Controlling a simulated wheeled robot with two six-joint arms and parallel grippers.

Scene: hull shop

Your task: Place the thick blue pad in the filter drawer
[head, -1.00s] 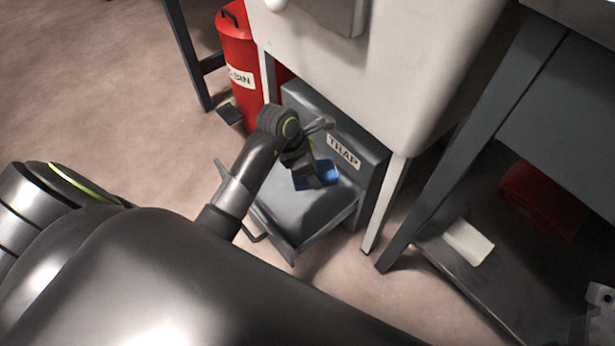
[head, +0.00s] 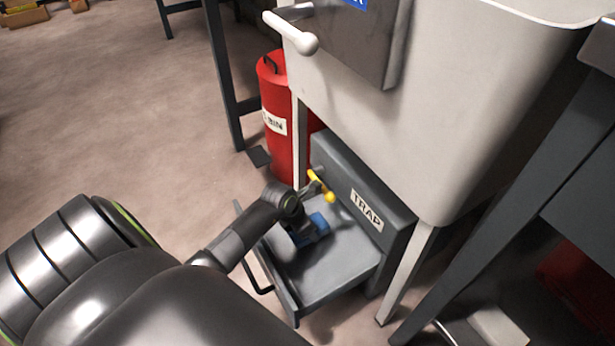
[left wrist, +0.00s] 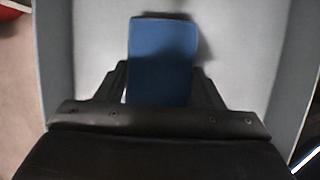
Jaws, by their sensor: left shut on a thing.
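The thick blue pad (head: 311,231) is between the fingers of my left gripper (head: 301,228), inside the outline of the pulled-out grey filter drawer (head: 335,270). In the left wrist view the pad (left wrist: 162,60) stands out from between both dark fingers, over the pale drawer floor (left wrist: 235,55). Its lower part is hidden by my gripper. A shadow lies to the right of the pad; I cannot tell whether it touches the floor. The drawer comes out of a grey box labelled TRAP (head: 367,210). My right gripper is not in view.
A yellow-ended lever (head: 322,187) is close beside my left wrist, at the box. A red bin (head: 285,125) stands behind. A white sink (head: 410,120) overhangs the box, with a leg (head: 408,275) right of the drawer. Open floor (head: 120,120) lies to the left.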

